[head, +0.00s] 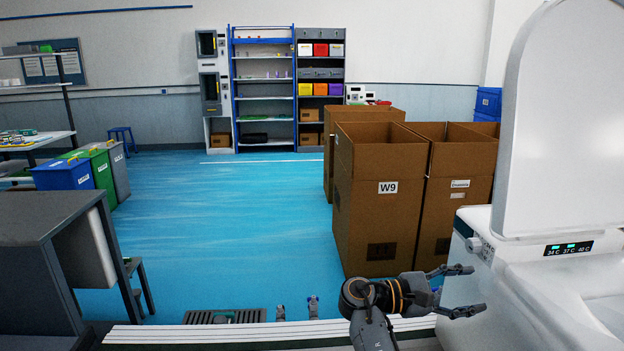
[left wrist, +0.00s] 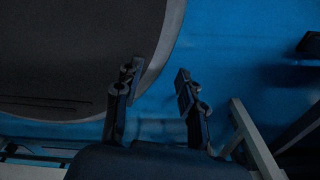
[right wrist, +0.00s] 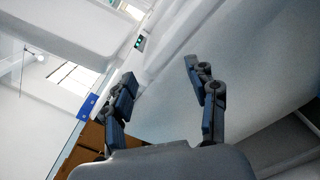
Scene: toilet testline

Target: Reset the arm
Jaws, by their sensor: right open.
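My right gripper (head: 477,289) is open and empty in the head view, low at the right, with its fingers pointing right toward the white toilet (head: 566,135). In the right wrist view its two fingers (right wrist: 158,70) are spread apart in front of the toilet's white surface (right wrist: 240,65), with nothing between them. I cannot tell whether they touch it. Of my left gripper (head: 297,309) only two small fingertips show at the bottom of the head view. In the left wrist view its fingers (left wrist: 158,71) are apart and empty above the blue floor.
Tall brown cartons (head: 380,205) stand left of the toilet. A dark grey cabinet (head: 35,265) is at the left, with coloured bins (head: 62,175) behind it. A white ribbed line edge (head: 220,332) crosses the front. Blue floor (head: 235,215) is clear in the middle, with shelves (head: 263,90) far behind.

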